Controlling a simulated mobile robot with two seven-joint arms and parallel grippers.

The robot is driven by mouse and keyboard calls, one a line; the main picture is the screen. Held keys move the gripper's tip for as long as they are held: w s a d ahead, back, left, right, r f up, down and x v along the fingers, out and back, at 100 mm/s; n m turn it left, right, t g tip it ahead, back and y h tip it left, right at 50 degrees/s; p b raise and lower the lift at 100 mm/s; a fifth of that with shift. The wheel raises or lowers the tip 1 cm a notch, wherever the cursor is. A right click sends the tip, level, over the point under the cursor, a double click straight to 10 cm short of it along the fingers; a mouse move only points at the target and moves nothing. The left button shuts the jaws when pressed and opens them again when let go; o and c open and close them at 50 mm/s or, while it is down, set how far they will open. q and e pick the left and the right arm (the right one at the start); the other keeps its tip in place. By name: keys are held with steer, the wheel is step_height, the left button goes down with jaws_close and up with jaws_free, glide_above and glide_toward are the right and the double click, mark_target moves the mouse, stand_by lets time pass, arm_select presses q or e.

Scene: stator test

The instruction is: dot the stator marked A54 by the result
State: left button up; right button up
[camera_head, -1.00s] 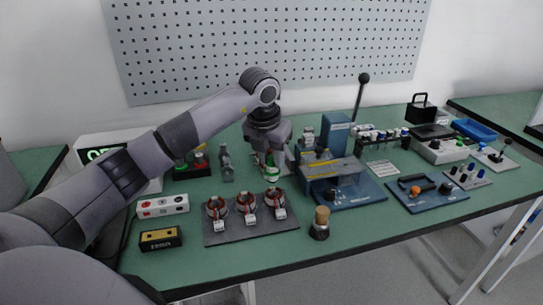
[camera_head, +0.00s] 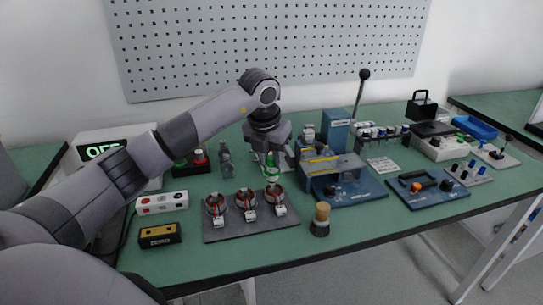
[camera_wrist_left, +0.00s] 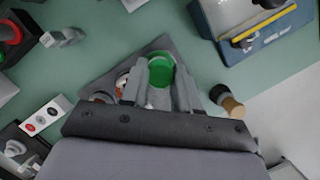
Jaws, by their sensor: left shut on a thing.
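Three stators, ring-shaped with copper-red windings and white tags, sit in a row on a dark grey tray (camera_head: 240,230): left (camera_head: 216,206), middle (camera_head: 246,200) and right (camera_head: 274,195). The tag writing is too small to read, so I cannot tell which is A54. My left gripper (camera_head: 270,158) is shut on a green-and-white dauber (camera_head: 271,172), above the table behind the right stator. In the left wrist view the dauber's round green end (camera_wrist_left: 161,71) shows between the fingers, over the tray. The fingers hide most of the stators there. My right gripper is out of view.
A button box (camera_head: 162,203) and a black-yellow box (camera_head: 160,236) stand left of the tray. A wooden-topped cylinder (camera_head: 321,220) stands right of it. A blue fixture (camera_head: 345,190) stands behind that cylinder.

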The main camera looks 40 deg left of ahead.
arm_select(q)
steer(key=shift+r+p, duration=2.35)
steer(key=shift+r, duration=0.65)
